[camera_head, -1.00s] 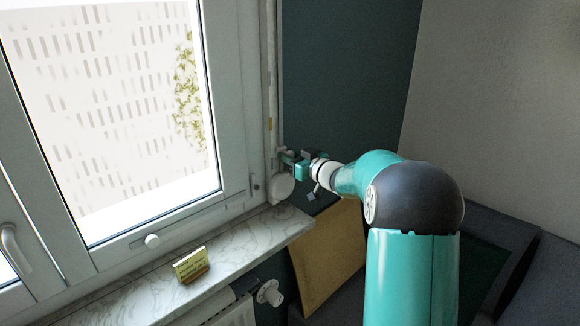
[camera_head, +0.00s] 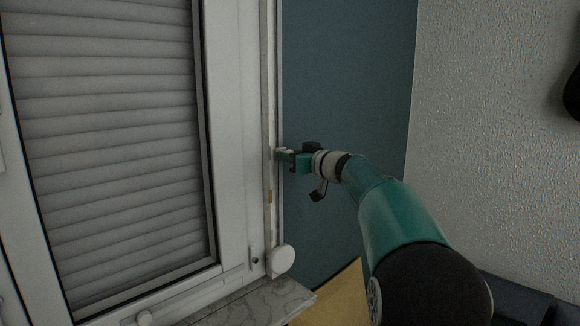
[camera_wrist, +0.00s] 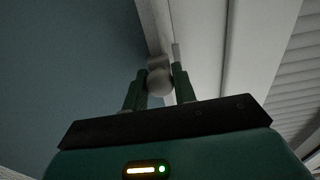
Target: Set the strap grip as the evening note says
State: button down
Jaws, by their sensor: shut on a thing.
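The strap grip, a pale rounded knob (camera_wrist: 160,82), sits between the two green fingers of my gripper (camera_wrist: 160,77) in the wrist view. The gripper is shut on it. In the head view my gripper (camera_head: 279,154) is at the pale vertical strap rail (camera_head: 270,100) beside the window frame, and the grip is mostly hidden there. A small amber mark (camera_head: 269,196) lies on the rail below the gripper. The grey slatted roller shutter (camera_head: 120,130) covers the visible pane. The evening note is not in view now.
A round white cover (camera_head: 281,260) is at the rail's lower end, above the marble sill (camera_head: 255,304). A yellow-tan board (camera_head: 335,296) leans below. The blue wall (camera_head: 350,90) right of the rail is bare.

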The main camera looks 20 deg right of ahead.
jog(key=shift+r, duration=0.5)
jog(key=c, duration=1.2)
grip_release()
jog(key=shift+s, duration=0.1)
jog(key=shift+f, duration=0.2)
jog(key=v, duration=1.3)
jog(key=shift+s+d+f, duration=0.1)
jog(key=shift+s+d, duration=0.05)
jog(key=shift+s, duration=0.1)
